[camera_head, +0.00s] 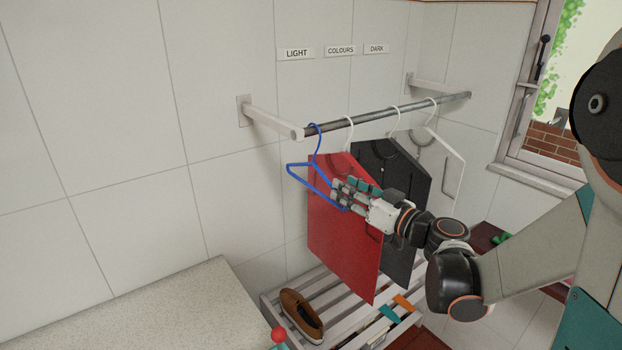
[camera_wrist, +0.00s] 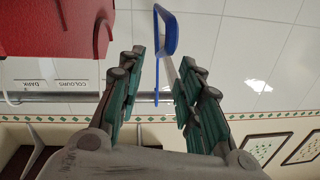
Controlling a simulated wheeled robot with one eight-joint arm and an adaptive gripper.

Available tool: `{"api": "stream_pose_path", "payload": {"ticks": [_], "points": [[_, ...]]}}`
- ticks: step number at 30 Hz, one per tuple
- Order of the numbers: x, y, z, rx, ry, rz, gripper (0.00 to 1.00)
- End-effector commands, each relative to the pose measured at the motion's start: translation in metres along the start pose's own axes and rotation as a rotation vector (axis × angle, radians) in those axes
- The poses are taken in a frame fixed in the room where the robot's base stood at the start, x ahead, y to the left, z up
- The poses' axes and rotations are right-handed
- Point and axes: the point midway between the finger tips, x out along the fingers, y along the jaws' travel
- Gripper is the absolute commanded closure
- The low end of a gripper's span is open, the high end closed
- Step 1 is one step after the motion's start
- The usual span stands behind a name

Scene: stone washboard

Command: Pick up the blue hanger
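The blue hanger (camera_head: 306,184) hangs by its hook near the left end of the metal rail, in front of the red cloth. Its lower right part runs to the fingers of my gripper (camera_head: 340,192), which reaches in from the right. In the wrist view the blue hanger (camera_wrist: 173,33) shows nearly edge-on between the spread fingers of my gripper (camera_wrist: 163,60). A gap shows on both sides, so the gripper is open and not clamped on it.
The red cloth (camera_head: 335,237) and a dark cloth (camera_head: 412,178) hang on white hangers from the rail (camera_head: 370,115), close to my gripper. A white empty hanger (camera_head: 463,165) hangs further right. Below are a slatted rack (camera_head: 349,324) with a brown shoe (camera_head: 301,313) and a stone counter (camera_head: 160,315).

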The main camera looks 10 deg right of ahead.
Motion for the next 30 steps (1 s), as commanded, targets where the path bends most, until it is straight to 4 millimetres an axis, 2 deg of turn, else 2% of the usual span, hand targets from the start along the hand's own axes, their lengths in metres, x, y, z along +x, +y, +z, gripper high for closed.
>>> {"api": "stream_pose_path", "payload": {"ticks": [1,4,14,24,30], "points": [[0.011,-0.001,0.001,0.0,-0.001,-0.003,0.67],[0.026,-0.001,0.0,0.0,-0.001,-0.002,0.67],[0.047,-0.001,-0.001,0.001,-0.001,-0.001,0.67],[0.09,-0.001,-0.002,0.001,-0.001,-0.001,0.67],[0.092,-0.001,-0.002,0.001,-0.001,0.0,0.67]]}}
